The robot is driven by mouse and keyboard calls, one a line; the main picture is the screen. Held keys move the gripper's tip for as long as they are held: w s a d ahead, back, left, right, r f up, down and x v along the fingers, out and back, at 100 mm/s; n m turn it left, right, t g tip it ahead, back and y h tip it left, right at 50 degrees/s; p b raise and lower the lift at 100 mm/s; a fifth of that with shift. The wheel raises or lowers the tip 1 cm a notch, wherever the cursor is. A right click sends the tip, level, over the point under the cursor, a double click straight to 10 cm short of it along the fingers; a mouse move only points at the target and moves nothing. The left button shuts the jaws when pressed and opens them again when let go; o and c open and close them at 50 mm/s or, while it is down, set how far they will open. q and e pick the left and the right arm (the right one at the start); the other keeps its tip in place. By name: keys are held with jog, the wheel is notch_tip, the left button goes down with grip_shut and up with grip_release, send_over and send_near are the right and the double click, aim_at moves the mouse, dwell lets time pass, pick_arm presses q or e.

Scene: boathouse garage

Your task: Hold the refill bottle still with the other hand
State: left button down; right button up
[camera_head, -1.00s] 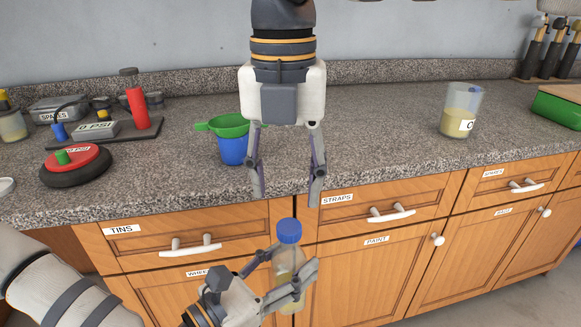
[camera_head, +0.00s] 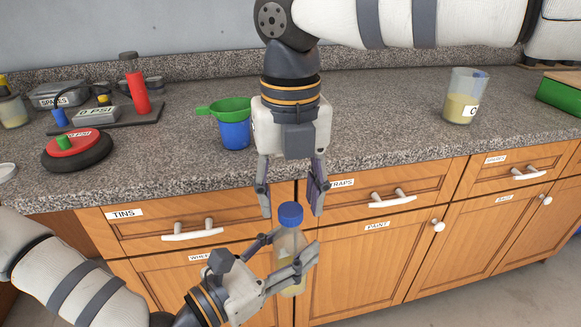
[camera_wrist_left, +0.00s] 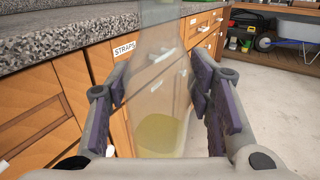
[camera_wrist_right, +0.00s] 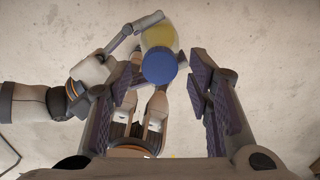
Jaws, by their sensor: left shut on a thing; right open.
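The refill bottle is clear with a blue cap (camera_head: 290,214) and some yellowish liquid low inside. It stands upright in front of the drawers, clear of the counter. My left gripper (camera_head: 284,264) is shut on the bottle's body, which also shows between its fingers in the left wrist view (camera_wrist_left: 158,90). My right gripper (camera_head: 292,207) is open above, pointing down, its fingertips on either side of the cap in the head view. In the right wrist view the blue cap (camera_wrist_right: 159,66) lies beyond the open fingertips, a little above centre.
Drawer handles (camera_head: 192,230) stick out behind the left gripper.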

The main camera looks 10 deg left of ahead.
jog(key=shift+f, duration=0.7)
